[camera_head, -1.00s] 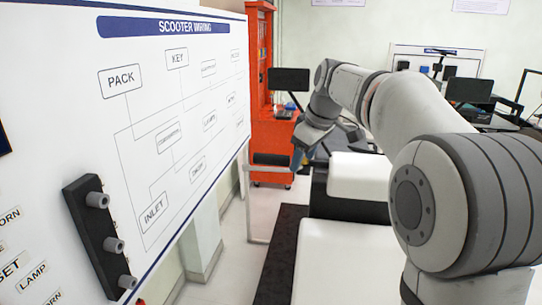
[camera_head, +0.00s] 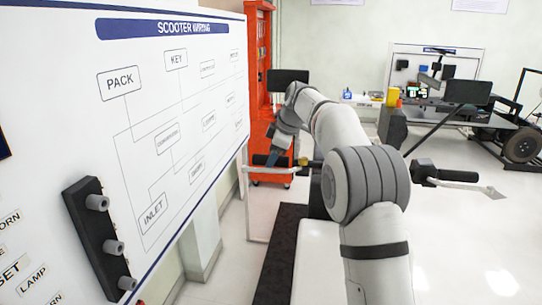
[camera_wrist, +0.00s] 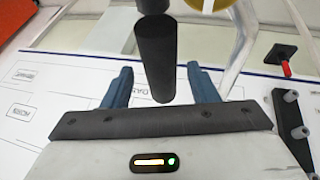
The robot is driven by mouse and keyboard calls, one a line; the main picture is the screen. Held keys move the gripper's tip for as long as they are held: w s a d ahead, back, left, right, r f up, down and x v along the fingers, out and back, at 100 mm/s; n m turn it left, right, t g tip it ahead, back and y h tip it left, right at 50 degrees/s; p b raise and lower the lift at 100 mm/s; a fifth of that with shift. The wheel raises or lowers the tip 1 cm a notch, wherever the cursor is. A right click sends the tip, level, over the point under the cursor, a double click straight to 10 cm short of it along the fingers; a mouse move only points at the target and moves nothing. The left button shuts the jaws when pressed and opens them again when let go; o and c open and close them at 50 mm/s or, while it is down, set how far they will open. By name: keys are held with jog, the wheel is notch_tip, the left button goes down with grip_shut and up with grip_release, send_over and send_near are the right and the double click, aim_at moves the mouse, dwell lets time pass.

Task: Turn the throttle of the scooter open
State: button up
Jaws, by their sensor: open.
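The scooter's handlebar crosses behind my arm in the head view. One black grip (camera_head: 456,175) sticks out at the right. The other black grip (camera_head: 264,160) is at the left, by my gripper (camera_head: 281,150). In the wrist view this grip is a plain black cylinder (camera_wrist: 156,62), its free end toward me. It appears between the two blue fingers of my open gripper (camera_wrist: 160,84), with a gap on each side. I cannot tell how deep it sits between them. The pictures do not show which way the grip is turned.
A white wiring board (camera_head: 180,120) runs along the left, close to the left grip. A black strip with grey knobs (camera_head: 98,238) is fixed to it. An orange cabinet (camera_head: 259,60) stands behind. Open floor (camera_head: 470,250) lies at the right; a cluttered bench is at the back right.

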jog(key=shift+w+a+f, duration=0.15)
jog(key=shift+f, duration=0.25)
jog(key=shift+c, duration=0.3)
jog(key=shift+r, duration=0.15)
jog(key=c, duration=0.9)
